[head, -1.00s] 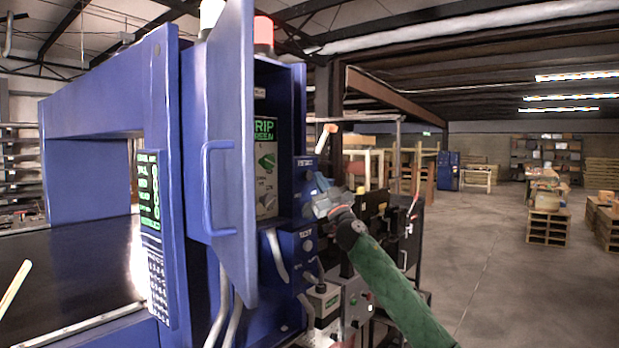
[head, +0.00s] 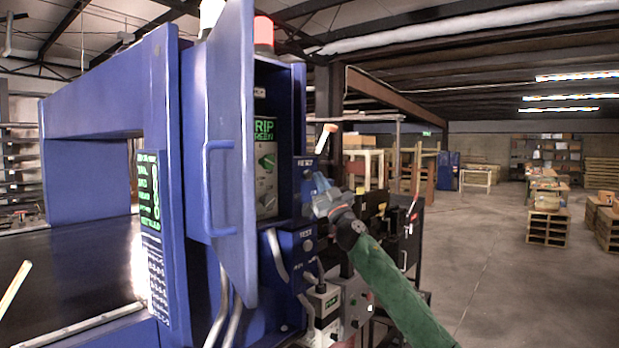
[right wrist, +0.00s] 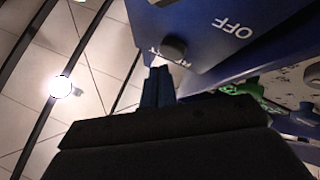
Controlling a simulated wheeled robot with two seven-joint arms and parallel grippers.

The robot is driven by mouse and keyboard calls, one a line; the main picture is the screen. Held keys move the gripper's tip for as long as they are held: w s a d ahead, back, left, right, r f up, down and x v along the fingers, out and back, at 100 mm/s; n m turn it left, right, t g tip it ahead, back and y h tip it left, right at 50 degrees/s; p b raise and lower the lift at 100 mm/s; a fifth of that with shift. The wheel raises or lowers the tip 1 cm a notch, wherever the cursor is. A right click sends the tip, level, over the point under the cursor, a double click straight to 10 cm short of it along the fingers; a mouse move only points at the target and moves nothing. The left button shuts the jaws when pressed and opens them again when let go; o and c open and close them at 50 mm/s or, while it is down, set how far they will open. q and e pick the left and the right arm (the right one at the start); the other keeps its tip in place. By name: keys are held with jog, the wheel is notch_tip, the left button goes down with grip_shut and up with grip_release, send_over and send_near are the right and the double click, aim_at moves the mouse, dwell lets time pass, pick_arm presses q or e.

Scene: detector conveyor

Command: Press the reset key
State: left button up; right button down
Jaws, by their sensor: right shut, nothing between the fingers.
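The blue detector cabinet (head: 228,150) stands in the left and middle of the head view, its handled door open. A small blue box (head: 304,168) labelled RESET is on its right side. In the right wrist view the round dark reset key (right wrist: 173,48) sits on the blue panel, beside partly hidden lettering. My right gripper (head: 317,192) is at the right of this box; its shut, empty fingers show in the right wrist view (right wrist: 158,72), pointing up with tips just below the key. I cannot tell whether they touch it. My left gripper is not in view.
A blue box (head: 297,244) labelled TEST is below the reset box. A control panel with a green TRIP display (head: 264,130) is inside the cabinet. A keypad panel (head: 155,270) is at left. Open floor (head: 490,270) lies to the right.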

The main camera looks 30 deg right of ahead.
jog(key=shift+w, duration=0.15)
dwell(0.3)
jog(key=shift+w+a, duration=0.15)
jog(key=shift+w, duration=0.1)
jog(key=shift+w+a, duration=0.2)
jog(key=shift+w, duration=0.2)
dwell(1.0)
jog(key=shift+s+d, duration=0.1)
jog(key=shift+s, duration=0.05)
jog(key=shift+s+d, duration=0.25)
jog(key=shift+s, duration=0.4)
jog(key=shift+s+d, duration=0.3)
jog(key=shift+s, duration=0.5)
jog(key=shift+s+d, duration=0.35)
jog(key=shift+s, duration=0.4)
jog(key=shift+s+d, duration=0.3)
jog(key=shift+s, duration=0.5)
